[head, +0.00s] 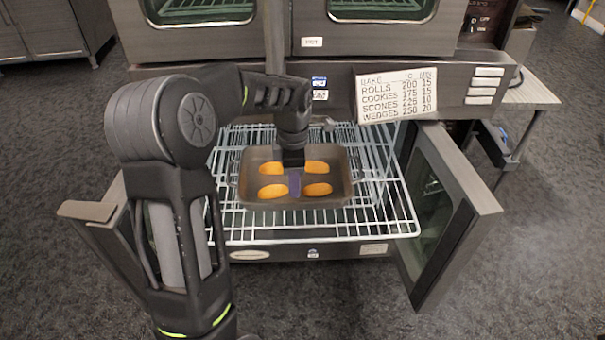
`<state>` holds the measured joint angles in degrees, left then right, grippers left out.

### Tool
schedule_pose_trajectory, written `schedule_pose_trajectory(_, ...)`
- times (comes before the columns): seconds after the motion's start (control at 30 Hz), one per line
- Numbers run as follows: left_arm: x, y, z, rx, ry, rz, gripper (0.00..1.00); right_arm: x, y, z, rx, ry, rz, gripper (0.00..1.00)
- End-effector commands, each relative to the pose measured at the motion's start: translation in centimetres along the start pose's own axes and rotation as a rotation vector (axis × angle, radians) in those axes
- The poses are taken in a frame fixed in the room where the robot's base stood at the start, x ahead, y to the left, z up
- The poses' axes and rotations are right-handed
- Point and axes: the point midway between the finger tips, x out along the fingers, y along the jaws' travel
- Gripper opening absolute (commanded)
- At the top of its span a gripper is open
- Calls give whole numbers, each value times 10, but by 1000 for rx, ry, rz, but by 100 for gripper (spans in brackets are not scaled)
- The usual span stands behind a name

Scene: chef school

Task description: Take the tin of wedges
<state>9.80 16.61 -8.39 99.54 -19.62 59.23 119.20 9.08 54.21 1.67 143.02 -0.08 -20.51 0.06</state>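A dark rectangular baking tin (300,204) sits on a pulled-out wire oven rack. Several orange wedges (318,189) lie in it, spread toward its corners. My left gripper (294,180) points down over the middle of the tin, between the wedges. A small purple-blue piece shows at its tip. The gripper's body hides the back middle of the tin, and I cannot tell whether the fingers are open or touch the tin. My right gripper is not in view.
The wire rack (385,228) extends from the lower oven between two open doors, the right one (450,215) swung outward. A card (397,95) lists bake settings, including wedges 250, 20. Closed upper oven doors (375,10) stand above. A side table (528,92) is at right. Grey floor is clear in front.

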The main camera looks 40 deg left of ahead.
Motion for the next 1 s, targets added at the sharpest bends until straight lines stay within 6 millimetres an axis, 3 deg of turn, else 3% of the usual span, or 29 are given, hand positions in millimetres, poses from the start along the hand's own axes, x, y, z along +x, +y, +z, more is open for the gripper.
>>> schedule_pose_trajectory(0.17, 1, 0, 0, 3, -1, -1, 31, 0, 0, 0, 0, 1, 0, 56)
schedule_pose_trajectory(0.43, 25, 0, 1, 3, -1, -2, 31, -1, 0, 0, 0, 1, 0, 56)
schedule_pose_trajectory(0.8, 30, 0, 2, 5, -1, -2, 31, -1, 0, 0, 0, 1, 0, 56)
schedule_pose_trajectory(1.0, 54, 1, 4, 5, 1, -5, 31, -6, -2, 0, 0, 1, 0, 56)
